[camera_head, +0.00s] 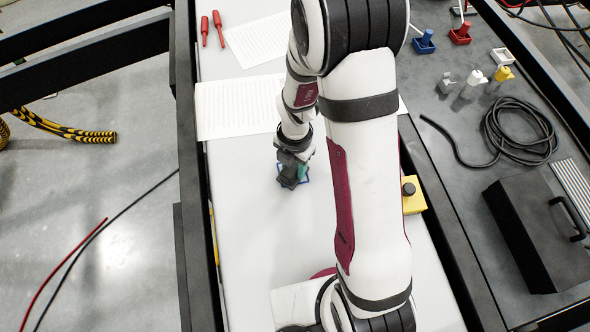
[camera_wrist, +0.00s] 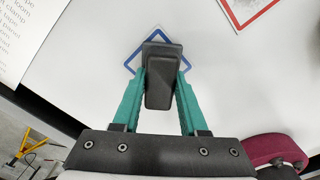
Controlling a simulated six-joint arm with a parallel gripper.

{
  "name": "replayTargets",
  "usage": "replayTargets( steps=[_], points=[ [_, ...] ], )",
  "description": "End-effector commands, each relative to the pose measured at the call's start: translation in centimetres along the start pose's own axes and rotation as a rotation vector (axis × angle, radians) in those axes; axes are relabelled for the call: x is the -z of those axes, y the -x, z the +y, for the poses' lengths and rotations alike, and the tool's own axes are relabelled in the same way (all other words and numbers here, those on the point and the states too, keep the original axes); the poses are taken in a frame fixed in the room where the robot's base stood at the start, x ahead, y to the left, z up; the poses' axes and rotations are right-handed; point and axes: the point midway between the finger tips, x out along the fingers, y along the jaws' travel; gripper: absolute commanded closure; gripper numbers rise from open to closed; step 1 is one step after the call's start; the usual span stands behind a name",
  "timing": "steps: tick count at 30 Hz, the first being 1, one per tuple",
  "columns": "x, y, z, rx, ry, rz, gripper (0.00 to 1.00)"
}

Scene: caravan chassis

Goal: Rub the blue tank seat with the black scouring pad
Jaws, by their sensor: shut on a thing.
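The blue tank seat is a blue-outlined square (camera_wrist: 157,33) on the white tabletop, set as a diamond in the wrist view. In the head view only part of its blue edge (camera_head: 306,181) shows beside my gripper (camera_head: 291,176). The black scouring pad (camera_wrist: 160,49) is a dark plate with a block-shaped grip. My gripper's teal fingers (camera_wrist: 158,88) are shut on that grip from both sides. The pad lies over the middle of the blue seat and hides part of it. Whether it touches the surface I cannot tell for sure.
A red-outlined square (camera_wrist: 248,8) lies to the upper right in the wrist view. Printed sheets (camera_head: 238,107) lie at the left. A yellow box with a black knob (camera_head: 414,203) sits at the table's right edge. The tabletop in front of the gripper is clear (camera_head: 255,235).

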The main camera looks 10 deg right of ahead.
Motion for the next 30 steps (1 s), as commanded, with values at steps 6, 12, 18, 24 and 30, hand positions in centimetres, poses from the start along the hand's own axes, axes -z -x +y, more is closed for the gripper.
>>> replayTargets(
  steps=[6, 12, 18, 24, 30],
  points=[
    [-1.3, -0.1, 1.5, 0.000, 0.000, 0.000, 1.00],
    [-2.5, -0.2, 2.8, 0.000, 0.000, 0.001, 1.00],
    [-2.8, 2.5, 3.2, -0.004, 0.000, -0.003, 1.00],
    [-2.8, 4.1, 3.2, -0.001, 0.000, -0.001, 1.00],
    [-2.7, 5.9, 3.3, -0.001, 0.000, 0.000, 1.00]
  ],
)
